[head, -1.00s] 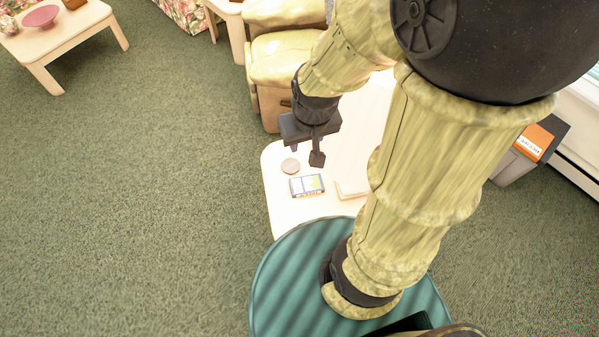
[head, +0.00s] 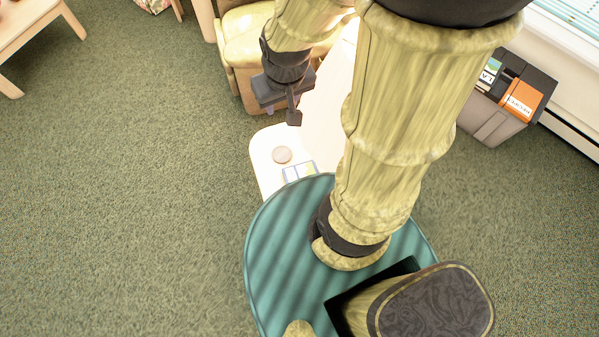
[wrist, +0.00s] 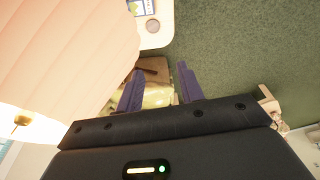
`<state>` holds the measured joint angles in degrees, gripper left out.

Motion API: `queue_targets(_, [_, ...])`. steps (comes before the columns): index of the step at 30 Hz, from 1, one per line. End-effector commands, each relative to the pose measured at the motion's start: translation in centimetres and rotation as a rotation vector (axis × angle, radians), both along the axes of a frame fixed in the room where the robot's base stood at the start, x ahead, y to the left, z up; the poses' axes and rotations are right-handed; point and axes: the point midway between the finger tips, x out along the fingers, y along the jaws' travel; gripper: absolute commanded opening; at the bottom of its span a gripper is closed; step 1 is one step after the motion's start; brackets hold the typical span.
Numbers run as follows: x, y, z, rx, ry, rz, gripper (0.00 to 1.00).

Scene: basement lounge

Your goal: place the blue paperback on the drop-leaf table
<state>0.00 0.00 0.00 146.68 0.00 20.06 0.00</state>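A small flat blue, white and yellow item (head: 299,171), perhaps the blue paperback, lies on a pale table (head: 262,152). My base hides its near part in the head view. It also shows, cut off, at the top of the wrist view (wrist: 141,6). My gripper (head: 283,114) hangs near the table's far end, apart from the item. In the wrist view its two fingers (wrist: 160,68) stand apart with nothing held between them. I cannot tell which table is the drop-leaf table; another pale wooden table (head: 28,32) is cut off at the top left.
A round coaster (head: 282,155) lies beside the item. A large pale lampshade-like shape (head: 328,88) covers part of the table. A tan armchair (head: 243,55) stands beyond, and a grey bin with a dark top (head: 490,118) at right. Green carpet at left is clear.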

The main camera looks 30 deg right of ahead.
Motion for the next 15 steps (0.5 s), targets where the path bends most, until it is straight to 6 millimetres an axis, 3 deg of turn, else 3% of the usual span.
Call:
queue_targets(1, [0.0,0.0,-0.1,0.0,0.0,0.001,0.48])
queue_targets(5, [0.2,0.0,-1.2,-0.008,0.008,0.022,0.74])
queue_targets(9, [0.6,0.0,-4.3,-0.036,0.035,0.092,1.0])
queue_targets(15, [1.7,-0.3,-10.7,-0.099,0.097,0.263,1.0])
